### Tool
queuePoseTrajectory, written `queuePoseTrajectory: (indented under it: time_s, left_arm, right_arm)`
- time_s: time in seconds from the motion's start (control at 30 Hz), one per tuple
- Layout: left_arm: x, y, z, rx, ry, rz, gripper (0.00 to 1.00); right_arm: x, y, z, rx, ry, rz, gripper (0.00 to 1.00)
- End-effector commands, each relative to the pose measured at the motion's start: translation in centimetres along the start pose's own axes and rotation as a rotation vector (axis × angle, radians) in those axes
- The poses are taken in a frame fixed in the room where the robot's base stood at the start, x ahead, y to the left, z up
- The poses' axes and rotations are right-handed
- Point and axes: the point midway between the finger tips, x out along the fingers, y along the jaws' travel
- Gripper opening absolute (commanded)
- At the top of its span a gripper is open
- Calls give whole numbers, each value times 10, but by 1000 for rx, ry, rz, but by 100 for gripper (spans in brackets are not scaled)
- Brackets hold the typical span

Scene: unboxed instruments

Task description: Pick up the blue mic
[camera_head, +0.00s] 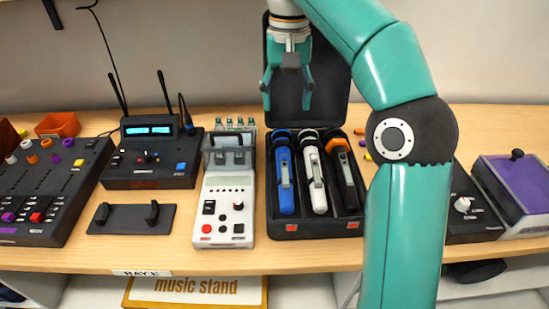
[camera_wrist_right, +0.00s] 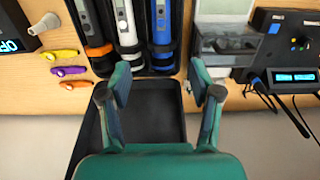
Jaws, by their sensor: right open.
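The blue mic (camera_head: 285,183) lies in the left slot of an open black case (camera_head: 291,228), beside a white mic (camera_head: 315,180) and a black mic with an orange end (camera_head: 345,175). My right gripper (camera_head: 287,98) is open and empty, in front of the raised case lid and beyond the mics' far ends. In the right wrist view the blue mic (camera_wrist_right: 161,25) runs up from between the open fingers of the right gripper (camera_wrist_right: 161,92). The fingers appear apart from it. My left gripper is not in view.
A white device (camera_head: 224,206) stands close left of the case, with a small clear box (camera_head: 228,148) behind it. A black receiver with antennas (camera_head: 152,165) is further left. A purple-topped box (camera_head: 515,185) is at right. My right arm hides part of the table.

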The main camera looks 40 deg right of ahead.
Motion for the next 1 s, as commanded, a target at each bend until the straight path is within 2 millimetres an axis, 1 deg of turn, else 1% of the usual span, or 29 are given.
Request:
queuePoseTrajectory:
  time_s: [0.03,0.2,0.33,0.4,0.5,0.67,0.73,0.9,1.0]
  left_arm:
    - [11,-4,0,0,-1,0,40]
    - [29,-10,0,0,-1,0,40]
    - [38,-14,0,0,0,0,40]
    - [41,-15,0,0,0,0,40]
    - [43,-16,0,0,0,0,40]
    - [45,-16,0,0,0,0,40]
    - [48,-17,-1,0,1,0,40]
    - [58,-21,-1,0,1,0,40]
    - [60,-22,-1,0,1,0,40]
  right_arm:
    - [16,0,1,0,-3,2,63]
    - [54,0,0,-2,-4,2,63]
    - [78,-2,1,-3,-3,1,63]
    - [88,-2,0,-4,-3,1,63]
    - [97,-3,0,-5,-1,1,63]
    - [104,-4,0,-7,-2,1,63]
    - [110,-5,1,-7,-1,0,63]
    - [136,-7,4,-7,-3,1,63]
    - [147,-7,3,-7,-2,1,63]
